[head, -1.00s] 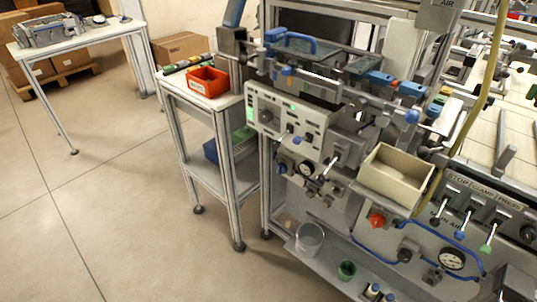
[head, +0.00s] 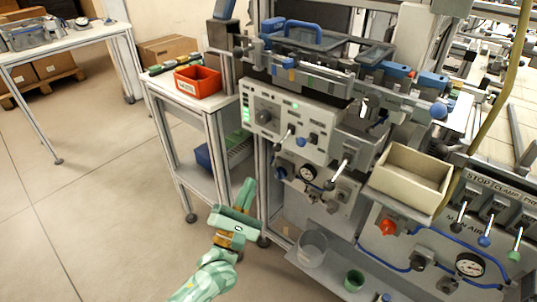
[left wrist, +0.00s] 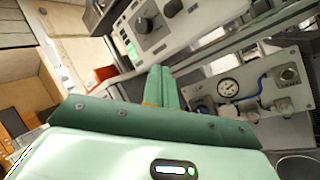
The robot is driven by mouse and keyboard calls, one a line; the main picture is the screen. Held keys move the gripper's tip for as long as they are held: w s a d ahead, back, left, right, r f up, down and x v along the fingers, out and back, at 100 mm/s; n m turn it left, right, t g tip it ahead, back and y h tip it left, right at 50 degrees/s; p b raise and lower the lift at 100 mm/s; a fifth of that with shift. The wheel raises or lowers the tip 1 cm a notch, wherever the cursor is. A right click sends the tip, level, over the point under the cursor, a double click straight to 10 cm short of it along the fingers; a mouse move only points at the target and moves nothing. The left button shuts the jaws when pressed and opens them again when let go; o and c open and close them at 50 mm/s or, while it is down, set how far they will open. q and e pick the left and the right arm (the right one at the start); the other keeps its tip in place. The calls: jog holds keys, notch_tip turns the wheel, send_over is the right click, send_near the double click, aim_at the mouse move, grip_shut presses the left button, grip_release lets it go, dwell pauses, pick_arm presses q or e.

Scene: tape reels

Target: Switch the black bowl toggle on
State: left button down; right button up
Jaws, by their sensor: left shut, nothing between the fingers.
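The pale control panel (head: 275,122) is on the front of the machine, with green lights, a round knob and a few small switches. A small black switch (head: 314,138) sits on its right part; its label and position are too small to read, so I cannot tell whether it is the bowl toggle. My left gripper (head: 249,184) is shut and empty, below and left of the panel, clear of it. In the left wrist view its closed fingers (left wrist: 160,88) point toward the machine, and part of the panel (left wrist: 190,30) shows beyond them. My right gripper is not in view.
A side table (head: 218,102) with a red bin (head: 198,81) stands left of the machine. Levers (head: 345,165) and a gauge (head: 308,172) sit below the panel. A beige tray (head: 412,178) juts out at right. The floor at left is clear.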

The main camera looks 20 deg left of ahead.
aim_at(282, 141)
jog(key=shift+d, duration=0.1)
